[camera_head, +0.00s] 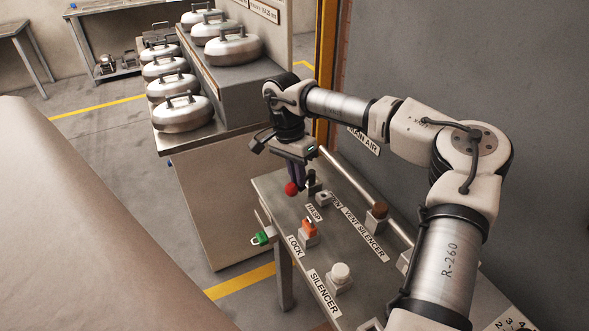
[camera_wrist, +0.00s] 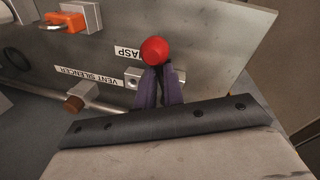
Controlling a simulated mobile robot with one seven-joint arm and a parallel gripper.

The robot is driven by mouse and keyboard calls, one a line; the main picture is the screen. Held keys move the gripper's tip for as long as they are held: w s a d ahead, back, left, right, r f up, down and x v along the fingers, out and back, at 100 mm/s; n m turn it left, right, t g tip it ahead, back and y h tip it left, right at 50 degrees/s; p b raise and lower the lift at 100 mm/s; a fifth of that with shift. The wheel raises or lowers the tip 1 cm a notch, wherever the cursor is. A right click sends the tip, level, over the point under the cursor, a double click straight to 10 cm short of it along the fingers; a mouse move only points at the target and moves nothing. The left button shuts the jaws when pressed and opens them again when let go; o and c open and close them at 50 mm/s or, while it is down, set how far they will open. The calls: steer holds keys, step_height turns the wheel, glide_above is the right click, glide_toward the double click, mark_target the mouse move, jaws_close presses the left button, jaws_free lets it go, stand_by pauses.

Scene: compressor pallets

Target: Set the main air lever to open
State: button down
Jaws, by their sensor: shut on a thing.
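The main air lever has a red ball knob (camera_head: 291,188) and stands at the far end of the labelled bench panel, under the MAIN AIR sign (camera_head: 364,141). My gripper (camera_head: 298,180) points down at the lever, and its dark fingers are closed on it just by the knob. In the wrist view the red knob (camera_wrist: 154,50) sits at the tips of the two purple-grey fingers (camera_wrist: 160,75). The lever's shaft and pivot are mostly hidden by the fingers.
On the bench (camera_head: 272,190) stand an orange lock (camera_head: 309,228), a white silencer knob (camera_head: 341,272) and a brown vent silencer (camera_head: 377,214) beside a pipe. Metal pots (camera_head: 182,112) stand on the cabinet behind.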

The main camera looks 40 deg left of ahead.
steer(key=d+n, duration=0.1)
steer(key=n, duration=0.1)
steer(key=d+n, duration=0.1)
steer(key=n, duration=0.1)
steer(key=shift+w+n+t, duration=0.1)
steer(key=shift+n+t, duration=0.2)
steer(key=shift+t, duration=0.1)
steer(key=n, duration=0.1)
steer(key=d+n, duration=0.1)
steer(key=shift+w+n, duration=0.25)
steer(key=shift+n, duration=0.15)
steer(key=n, duration=0.1)
steer(key=w+d+n+t+y, duration=0.1)
steer(key=n, duration=0.1)
steer(key=shift+d+r, duration=0.1)
steer(key=shift+w+d+n, duration=0.2)
steer(key=shift+n, duration=0.55)
steer(key=shift+w+d+n, duration=0.15)
steer(key=shift+w+n, duration=0.05)
steer(key=shift+n, duration=0.55)
steer(key=c, duration=1.5)
jaws_free()
steer(key=shift+b, duration=0.3)
